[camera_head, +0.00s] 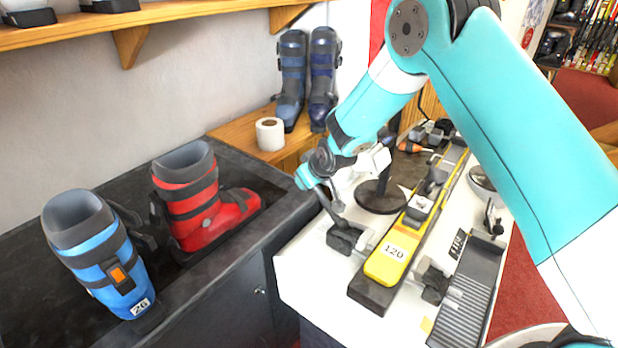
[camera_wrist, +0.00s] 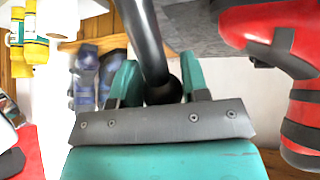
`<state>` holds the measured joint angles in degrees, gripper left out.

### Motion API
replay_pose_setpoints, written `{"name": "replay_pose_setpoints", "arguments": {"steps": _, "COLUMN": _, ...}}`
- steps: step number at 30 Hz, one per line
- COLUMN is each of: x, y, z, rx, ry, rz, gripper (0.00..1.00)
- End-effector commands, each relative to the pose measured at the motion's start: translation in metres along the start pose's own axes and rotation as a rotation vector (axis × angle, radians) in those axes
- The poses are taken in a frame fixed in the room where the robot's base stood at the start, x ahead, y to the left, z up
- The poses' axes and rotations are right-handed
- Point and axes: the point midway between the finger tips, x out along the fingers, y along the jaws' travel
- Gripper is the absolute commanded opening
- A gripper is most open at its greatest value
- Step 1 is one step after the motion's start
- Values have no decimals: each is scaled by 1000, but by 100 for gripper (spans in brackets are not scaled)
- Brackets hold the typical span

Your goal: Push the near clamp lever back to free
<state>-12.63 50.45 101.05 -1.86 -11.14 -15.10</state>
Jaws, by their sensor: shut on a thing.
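The near clamp (camera_head: 346,238) is a dark block at the left side of a yellow ski (camera_head: 396,250) labelled 120. Its black lever (camera_head: 328,203) rises from the block and leans up to the left. My gripper (camera_head: 310,179), teal, is at the lever's upper end, over the gap between bench and dark counter. In the wrist view, the black rod and round knob of the lever (camera_wrist: 153,50) sit between the two teal fingers of my gripper (camera_wrist: 160,88), which is shut on it.
A red boot (camera_head: 198,205) and a blue boot (camera_head: 100,255) stand on the dark counter (camera_head: 235,262) left of my gripper. A white roll (camera_head: 270,134) is on the wooden shelf behind. A second clamp (camera_head: 433,281) and a ridged grey tray (camera_head: 472,292) lie right of the ski.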

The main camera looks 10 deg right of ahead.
Motion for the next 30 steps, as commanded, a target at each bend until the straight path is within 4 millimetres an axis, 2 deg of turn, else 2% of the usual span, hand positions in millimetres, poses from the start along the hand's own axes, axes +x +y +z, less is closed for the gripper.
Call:
{"name": "replay_pose_setpoints", "arguments": {"steps": 1, "x": 3, "y": 2, "z": 14, "rx": 3, "ry": -34, "rz": 3, "gripper": 0}}
{"name": "replay_pose_setpoints", "arguments": {"steps": 3, "x": 3, "y": 2, "z": 14, "rx": 3, "ry": -34, "rz": 3, "gripper": 0}}
{"name": "replay_pose_setpoints", "arguments": {"steps": 4, "x": 3, "y": 2, "z": 14, "rx": 3, "ry": -34, "rz": 3, "gripper": 44}}
{"name": "replay_pose_setpoints", "arguments": {"steps": 7, "x": 3, "y": 2, "z": 13, "rx": 3, "ry": -31, "rz": 3, "gripper": 66}}
{"name": "replay_pose_setpoints", "arguments": {"steps": 16, "x": 0, "y": -1, "z": 7, "rx": -1, "ry": -19, "rz": -1, "gripper": 66}}
{"name": "replay_pose_setpoints", "arguments": {"steps": 20, "x": -9, "y": -1, "z": 6, "rx": -1, "ry": -16, "rz": -1, "gripper": 66}}
{"name": "replay_pose_setpoints", "arguments": {"steps": 23, "x": -26, "y": 0, "z": 6, "rx": 0, "ry": -15, "rz": 0, "gripper": 66}}
{"name": "replay_pose_setpoints", "arguments": {"steps": 30, "x": -81, "y": 0, "z": 6, "rx": 1, "ry": -13, "rz": 2, "gripper": 66}}
